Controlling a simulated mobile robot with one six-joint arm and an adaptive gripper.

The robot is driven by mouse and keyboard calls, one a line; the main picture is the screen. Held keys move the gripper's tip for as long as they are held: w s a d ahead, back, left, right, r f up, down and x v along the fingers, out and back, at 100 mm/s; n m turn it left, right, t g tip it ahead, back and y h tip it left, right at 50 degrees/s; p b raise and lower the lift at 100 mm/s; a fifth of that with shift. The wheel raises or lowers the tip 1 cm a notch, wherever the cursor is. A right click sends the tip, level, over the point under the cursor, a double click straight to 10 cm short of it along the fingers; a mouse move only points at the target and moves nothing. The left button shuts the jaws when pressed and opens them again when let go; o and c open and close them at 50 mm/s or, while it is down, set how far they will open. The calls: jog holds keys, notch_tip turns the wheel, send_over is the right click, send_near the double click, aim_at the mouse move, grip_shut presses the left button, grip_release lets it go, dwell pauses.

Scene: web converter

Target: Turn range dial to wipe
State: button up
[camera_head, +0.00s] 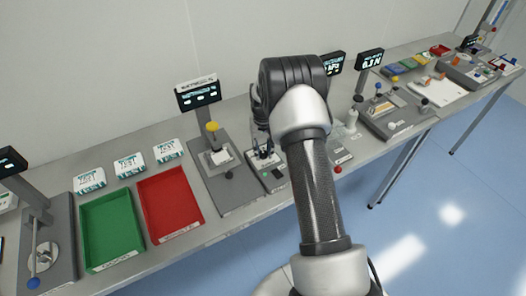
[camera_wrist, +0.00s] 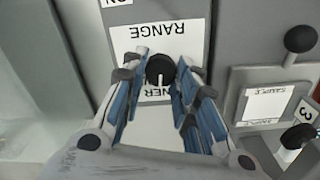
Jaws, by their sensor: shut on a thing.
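The range dial (camera_wrist: 160,70) is a round black knob with a white pointer line, seen in the wrist view. The line points toward the bottom of the picture. An upside-down RANGE label (camera_wrist: 160,37) lies just above it. My gripper (camera_wrist: 162,73) is shut on the dial, one blue-and-grey finger at each side. The fingers partly cover a second white label (camera_wrist: 158,92) around the dial, of which only "NER" is readable. In the head view my gripper (camera_head: 262,148) is down at the bench instrument behind my arm, and the dial cannot be made out.
Beside the dial, a grey fixture with a SAMPLE label (camera_wrist: 266,104) and black knobs (camera_wrist: 300,39) stands close on the right in the wrist view. In the head view, a red tray (camera_head: 170,205), a green tray (camera_head: 111,228) and a display (camera_head: 198,93) stand left of my gripper.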

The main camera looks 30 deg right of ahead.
aim_at(264, 152)
jog(key=m, duration=0.5)
jog(key=shift+m+b, duration=0.3)
jog(key=shift+b, duration=0.1)
jog(key=m, duration=0.4)
jog(key=shift+d+m, duration=0.1)
jog(key=shift+m, duration=0.2)
jog(key=o, duration=1.1)
jog(key=shift+c, duration=0.2)
jog(key=shift+r, duration=0.15)
notch_tip(264, 152, up, 12)
